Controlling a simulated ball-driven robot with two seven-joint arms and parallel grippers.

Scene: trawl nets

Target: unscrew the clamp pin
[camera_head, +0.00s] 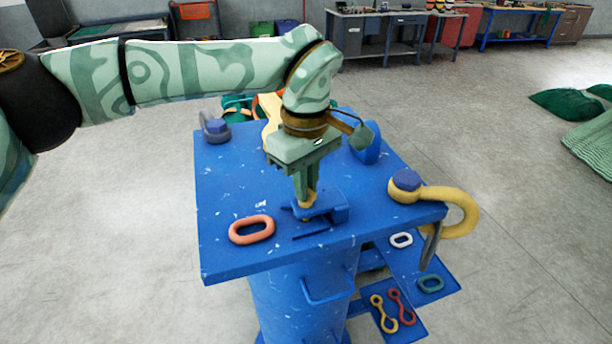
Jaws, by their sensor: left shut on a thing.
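My left gripper (305,193) points straight down over the blue table, with its fingers close together. It is shut on the small yellow clamp pin (306,202), and the fingers cover most of it. The pin is at the blue clamp (334,206), a block near the table's front edge. I cannot tell how far the pin is threaded in. My right gripper is not in view.
A blue rounded piece (366,142) stands behind. Lower trays (408,265) hold small links. The table's left side is mostly clear.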

